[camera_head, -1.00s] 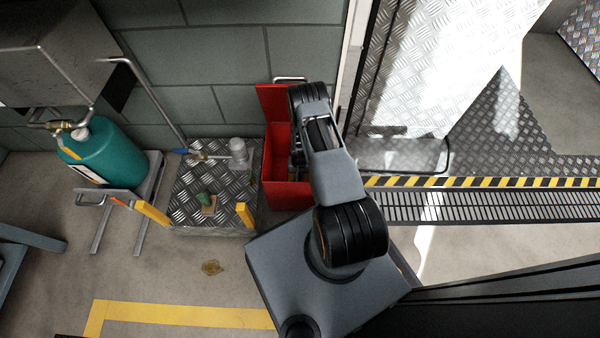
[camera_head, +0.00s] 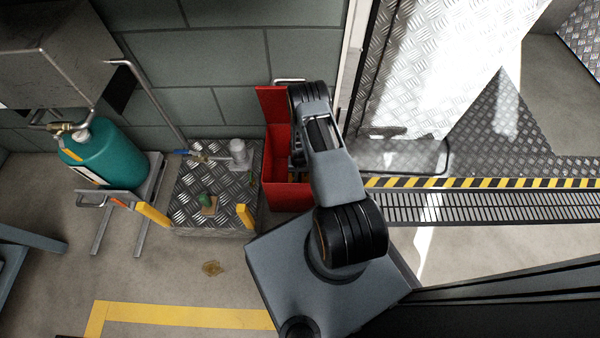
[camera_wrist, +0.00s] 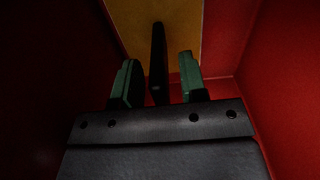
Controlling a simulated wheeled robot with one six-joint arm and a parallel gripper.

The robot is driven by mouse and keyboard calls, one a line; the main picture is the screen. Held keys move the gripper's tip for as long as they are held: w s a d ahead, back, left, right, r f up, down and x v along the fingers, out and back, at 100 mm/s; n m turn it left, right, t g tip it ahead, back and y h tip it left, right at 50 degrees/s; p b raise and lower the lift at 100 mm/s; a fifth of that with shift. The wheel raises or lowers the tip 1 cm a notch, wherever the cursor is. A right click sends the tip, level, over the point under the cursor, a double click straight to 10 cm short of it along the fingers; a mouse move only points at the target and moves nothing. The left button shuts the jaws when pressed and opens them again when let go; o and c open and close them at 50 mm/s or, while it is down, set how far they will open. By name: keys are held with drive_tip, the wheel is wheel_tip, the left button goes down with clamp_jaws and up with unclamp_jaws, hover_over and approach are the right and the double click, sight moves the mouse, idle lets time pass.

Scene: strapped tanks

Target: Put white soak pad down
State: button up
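My gripper (camera_wrist: 158,85) is inside a red box and shows in the wrist view with its two green fingers apart. A dark upright bar (camera_wrist: 158,50) stands between the fingers, with gaps on both sides; I cannot tell what it is. An ochre panel (camera_wrist: 185,25) lies beyond the fingertips. The red box (camera_head: 274,190) stands open against the wall in the head view, where my arm covers its right part and hides my gripper. I cannot make out a white soak pad in either view.
A tread-plate platform (camera_head: 183,215) with a valve pipe and yellow posts stands left of the box. A teal tank (camera_head: 105,155) is farther left. A brown stain (camera_head: 212,268) is on the open floor. A striped edge (camera_head: 480,183) and grating (camera_head: 480,207) lie right.

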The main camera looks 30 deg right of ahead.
wheel_tip(320, 180, up, 11)
drive_tip(key=p, duration=0.3)
drive_tip(key=shift+p, duration=0.4)
